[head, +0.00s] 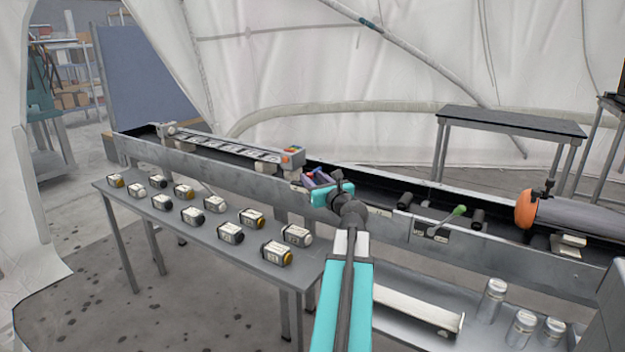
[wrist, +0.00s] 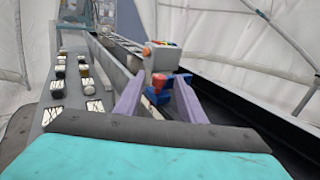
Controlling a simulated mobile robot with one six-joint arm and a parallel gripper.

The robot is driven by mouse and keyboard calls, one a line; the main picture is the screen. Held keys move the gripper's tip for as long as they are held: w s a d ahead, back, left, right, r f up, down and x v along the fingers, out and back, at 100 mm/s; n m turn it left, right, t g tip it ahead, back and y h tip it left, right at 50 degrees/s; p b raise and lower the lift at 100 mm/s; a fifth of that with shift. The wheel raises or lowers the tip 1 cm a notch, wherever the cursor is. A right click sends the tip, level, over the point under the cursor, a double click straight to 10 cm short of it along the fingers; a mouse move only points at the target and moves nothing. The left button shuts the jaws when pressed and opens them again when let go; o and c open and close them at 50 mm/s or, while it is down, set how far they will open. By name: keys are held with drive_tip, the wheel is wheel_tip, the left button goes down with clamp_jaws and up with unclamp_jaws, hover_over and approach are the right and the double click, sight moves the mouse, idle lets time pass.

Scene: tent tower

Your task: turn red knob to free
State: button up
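The red knob (wrist: 160,80) is a small red piece with blue parts beside and below it, on the near side of a grey control box (wrist: 163,58). In the wrist view it lies between the purple fingers of my gripper (wrist: 161,77). The fingers are spread, one on each side, with a visible gap at least on the left. Contact on the right is unclear. In the head view my gripper (head: 312,178) is at the conveyor edge, just below the box with orange ends (head: 292,157); its fingers largely hide the knob there.
A grey table (head: 190,245) with several small jars stands in front of the conveyor wall (head: 235,178). A green-tipped lever (head: 458,211) and an orange-ended roll (head: 526,208) are to the right. Several silver canisters (head: 492,300) stand at the lower right.

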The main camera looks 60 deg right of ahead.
drive_tip(key=shift+r, duration=0.1)
drive_tip(key=shift+a, duration=0.15)
drive_tip(key=shift+v, duration=0.85)
drive_tip(key=b+v, duration=0.3)
drive_tip(key=v, duration=0.3)
drive_tip(key=shift+s, duration=0.35)
drive_tip(key=shift+s+a+b, duration=0.25)
drive_tip(key=shift+b, duration=0.95)
drive_tip(key=b+v, duration=0.2)
drive_tip(key=b, duration=0.4)
drive_tip(key=shift+w+b, duration=0.1)
drive_tip(key=shift+b, duration=0.25)
drive_tip(key=b+v, duration=0.2)
drive_tip(key=v, duration=0.1)
